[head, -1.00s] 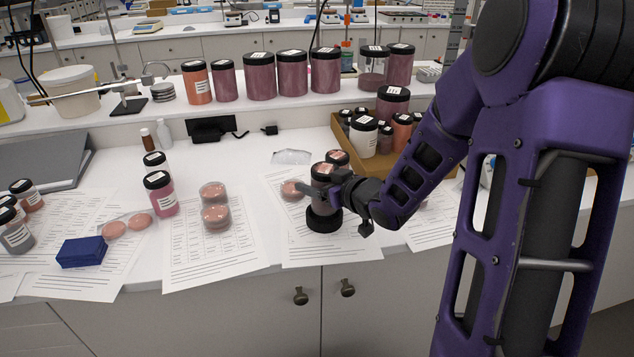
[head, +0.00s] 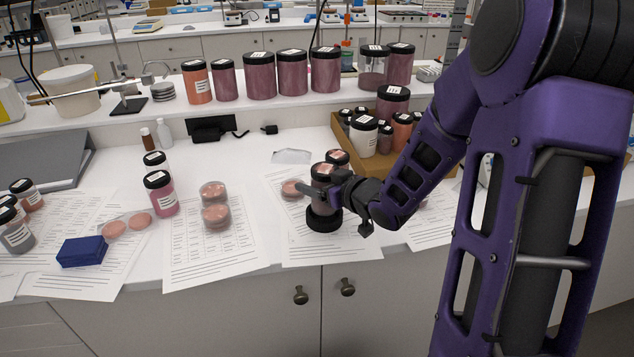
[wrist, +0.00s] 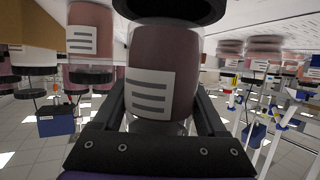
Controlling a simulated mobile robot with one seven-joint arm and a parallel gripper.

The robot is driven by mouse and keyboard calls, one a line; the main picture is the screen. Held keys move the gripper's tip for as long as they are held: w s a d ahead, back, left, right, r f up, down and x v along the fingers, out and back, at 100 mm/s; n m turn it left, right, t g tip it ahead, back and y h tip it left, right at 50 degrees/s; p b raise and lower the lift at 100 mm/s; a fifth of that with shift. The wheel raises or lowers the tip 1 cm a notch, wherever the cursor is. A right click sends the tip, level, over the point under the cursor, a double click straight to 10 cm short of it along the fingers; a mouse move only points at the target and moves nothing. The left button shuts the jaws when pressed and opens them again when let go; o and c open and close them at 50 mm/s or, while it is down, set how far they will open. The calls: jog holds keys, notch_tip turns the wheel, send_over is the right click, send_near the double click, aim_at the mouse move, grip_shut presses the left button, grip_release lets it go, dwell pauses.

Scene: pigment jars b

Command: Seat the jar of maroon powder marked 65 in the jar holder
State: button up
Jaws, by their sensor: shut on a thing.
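My gripper (head: 318,190) is shut around the body of a jar of maroon powder (head: 321,204) with a dark lid and a pale label on top. The jar is upright, directly over the round black jar holder (head: 324,220). Its lower end meets or overlaps the holder's rim; I cannot tell if it is inside. The upside-down wrist view shows the jar (wrist: 160,65) between both fingers, with a striped white label whose number I cannot read. Part of the black holder (wrist: 165,8) shows at the top edge there.
Another dark-lidded jar (head: 338,158) stands just behind the held one. Petri dishes (head: 215,214) and a pink jar (head: 160,194) are to the left. A cardboard tray (head: 372,166) of jars is behind right. Papers lie around the holder.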

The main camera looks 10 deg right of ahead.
jog(key=shift+f+b, duration=1.4)
jog(key=shift+f, duration=0.35)
jog(key=o, duration=1.4)
jog(key=shift+o, duration=0.2)
jog(key=shift+s, duration=0.1)
